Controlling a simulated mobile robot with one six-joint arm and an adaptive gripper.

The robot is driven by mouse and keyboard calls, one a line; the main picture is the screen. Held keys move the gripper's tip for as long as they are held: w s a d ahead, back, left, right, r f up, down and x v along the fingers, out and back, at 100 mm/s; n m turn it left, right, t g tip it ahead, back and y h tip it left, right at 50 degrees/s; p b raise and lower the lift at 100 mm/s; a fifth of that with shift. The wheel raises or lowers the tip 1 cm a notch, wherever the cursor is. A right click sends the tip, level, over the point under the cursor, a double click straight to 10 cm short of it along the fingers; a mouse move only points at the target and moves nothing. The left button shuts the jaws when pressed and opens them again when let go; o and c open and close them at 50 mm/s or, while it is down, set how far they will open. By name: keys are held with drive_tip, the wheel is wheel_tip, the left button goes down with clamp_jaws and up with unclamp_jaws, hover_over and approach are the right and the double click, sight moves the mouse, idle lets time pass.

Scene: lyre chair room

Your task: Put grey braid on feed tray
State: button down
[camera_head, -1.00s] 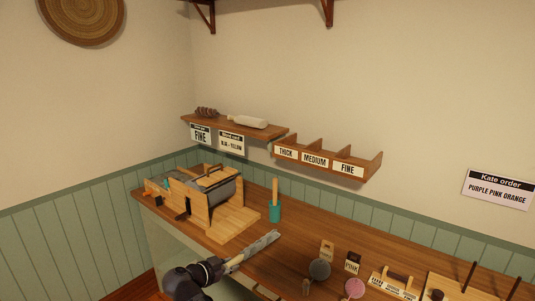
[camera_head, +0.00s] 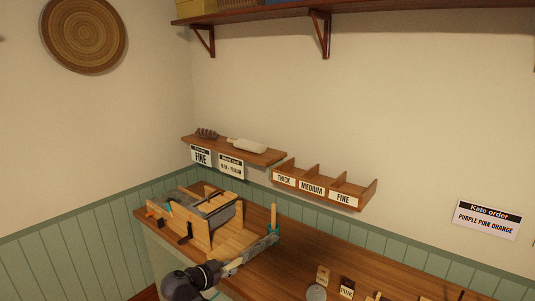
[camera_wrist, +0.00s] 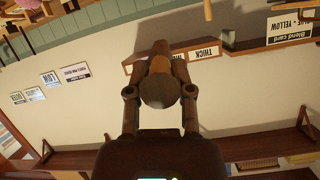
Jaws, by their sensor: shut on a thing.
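My gripper (camera_head: 258,248) reaches over the bench from the lower left in the head view. In the wrist view its two fingers (camera_wrist: 160,98) are closed on a rounded grey-brown thing (camera_wrist: 160,88), which looks like the grey braid. Its far part runs upward in that picture, away from the palm. In the head view the braid cannot be told apart from the grey gripper end. The wooden drum carder (camera_head: 195,212) stands on the bench to the left of my gripper. Its pale wooden feed tray (camera_head: 233,240) faces my gripper, and my arm partly hides the tray's front edge.
A teal-based stick tool (camera_head: 273,228) stands right behind my gripper. A wall shelf (camera_head: 260,155) holds a dark braid-like thing (camera_head: 207,133) and a pale paddle. A rack with THICK, MEDIUM and FINE labels (camera_head: 320,190) hangs beside it. A grey ball (camera_head: 316,292) lies on the bench.

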idle(0.4)
wheel_tip(320, 180, down, 16)
drive_tip(key=b, duration=1.6)
drive_tip(key=shift+w, duration=0.1)
drive_tip(key=b, duration=0.1)
hover_over(252, 284)
drive_tip(key=s, duration=0.3)
drive_tip(key=shift+w+a+f, duration=0.2)
drive_tip(key=shift+a+f, duration=0.2)
drive_tip(key=shift+f, duration=0.15)
drive_tip(key=shift+w+d, duration=0.1)
drive_tip(key=shift+w, duration=0.45)
drive_tip(key=shift+w+d+f+b, duration=0.2)
drive_tip(key=shift+w+f+b, duration=0.15)
drive_tip(key=shift+f+b, duration=0.15)
drive_tip(key=shift+w+d+f+b, duration=0.15)
drive_tip(key=shift+w+f+b, duration=0.2)
drive_tip(key=shift+f+b, duration=0.85)
drive_tip(key=shift+b, duration=0.1)
drive_tip(key=shift+f, duration=0.1)
